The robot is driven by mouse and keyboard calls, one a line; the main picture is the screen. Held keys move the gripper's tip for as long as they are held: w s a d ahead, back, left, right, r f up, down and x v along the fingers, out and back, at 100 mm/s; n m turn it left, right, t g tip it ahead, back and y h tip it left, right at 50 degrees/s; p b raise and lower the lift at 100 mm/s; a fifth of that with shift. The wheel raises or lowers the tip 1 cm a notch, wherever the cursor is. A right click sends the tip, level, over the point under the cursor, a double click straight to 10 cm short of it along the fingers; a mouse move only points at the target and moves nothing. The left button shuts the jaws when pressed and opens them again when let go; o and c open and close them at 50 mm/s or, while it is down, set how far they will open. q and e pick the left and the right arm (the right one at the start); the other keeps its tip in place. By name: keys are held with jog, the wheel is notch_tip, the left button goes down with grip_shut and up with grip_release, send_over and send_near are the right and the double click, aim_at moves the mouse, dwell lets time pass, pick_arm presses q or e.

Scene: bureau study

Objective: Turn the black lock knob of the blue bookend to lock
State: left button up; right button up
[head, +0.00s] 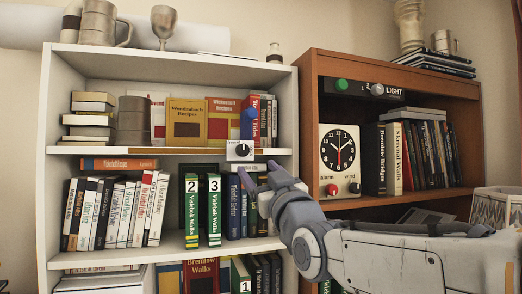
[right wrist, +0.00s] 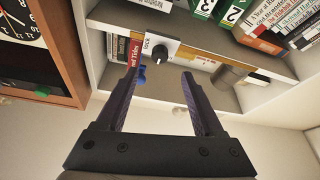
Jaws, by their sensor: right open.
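My right gripper (head: 258,173) is just below and right of the plate. Its fingers (right wrist: 160,73) are open and empty, apart from the knob. My left gripper is not in view.
The white shelf board (head: 200,151) runs beside the plate. Green binders (head: 213,210) and other books fill the shelf below, close to my gripper. A brown bookcase (head: 310,90) with a clock (head: 339,150) stands at the right.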

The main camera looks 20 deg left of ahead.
aim_at(243, 151)
jog(key=p+x, duration=0.2)
jog(key=x, duration=0.1)
jog(key=p+x, duration=0.2)
jog(key=x, duration=0.1)
jog(key=r+p+x, duration=0.1)
jog(key=p+x, duration=0.1)
jog(key=x, duration=0.1)
jog(key=shift+w+a+p, duration=0.3)
jog(key=shift+w+a, duration=0.1)
jog(key=shift+w, duration=0.05)
grip_shut()
